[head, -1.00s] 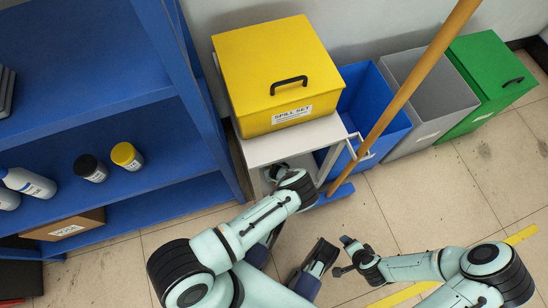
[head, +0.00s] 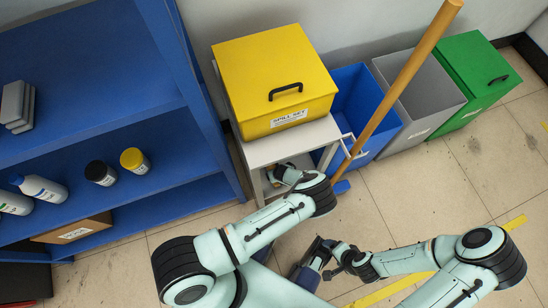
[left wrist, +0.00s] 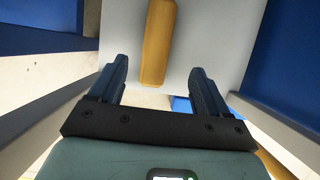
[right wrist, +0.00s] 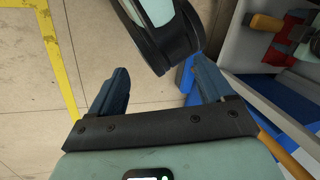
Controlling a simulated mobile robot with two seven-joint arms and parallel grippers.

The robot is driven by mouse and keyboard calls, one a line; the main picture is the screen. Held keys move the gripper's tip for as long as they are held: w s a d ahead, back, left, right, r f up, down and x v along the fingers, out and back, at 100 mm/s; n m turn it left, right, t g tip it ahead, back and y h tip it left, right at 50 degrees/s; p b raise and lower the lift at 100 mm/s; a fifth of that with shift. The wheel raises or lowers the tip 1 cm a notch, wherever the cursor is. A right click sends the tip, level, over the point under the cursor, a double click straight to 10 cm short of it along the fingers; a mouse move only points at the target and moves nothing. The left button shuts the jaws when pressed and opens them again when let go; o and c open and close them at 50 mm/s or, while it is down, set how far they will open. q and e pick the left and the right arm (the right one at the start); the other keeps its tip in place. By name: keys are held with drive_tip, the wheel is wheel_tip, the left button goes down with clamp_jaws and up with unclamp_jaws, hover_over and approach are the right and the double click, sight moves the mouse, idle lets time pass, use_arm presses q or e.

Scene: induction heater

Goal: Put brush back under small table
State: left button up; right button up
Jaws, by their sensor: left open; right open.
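The small table (head: 252,152) is light grey and carries a yellow spill-set box on top. In the left wrist view a wooden block-like piece (left wrist: 157,40), which looks like the brush, lies on a pale surface at the table. My left gripper (left wrist: 160,68) is open, with the near end of this piece between its fingers; no grip shows. In the right wrist view a wooden handle (right wrist: 266,22) shows at the table, beside something red. My right gripper (right wrist: 158,80) is open and empty over the floor; in the head view it is below the left forearm.
A broom with a long wooden handle (head: 410,80) leans beside the table, its blue head on the floor. Blue (head: 368,100), grey (head: 425,95) and green (head: 478,85) bins stand to the right. A blue shelf (head: 90,60) is on the left. Floor at right is free.

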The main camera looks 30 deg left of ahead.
use_arm(q)
drive_tip(key=v, duration=0.2)
drive_tip(key=shift+s+d+r+p, duration=0.1)
drive_tip(key=shift+s+r+p, duration=0.05)
drive_tip(key=shift+r+p, duration=0.2)
use_arm(e)
drive_tip(key=shift+s+a+r+g, duration=0.35)
drive_tip(key=shift+s+r, duration=0.25)
drive_tip(key=shift+s, duration=0.2)
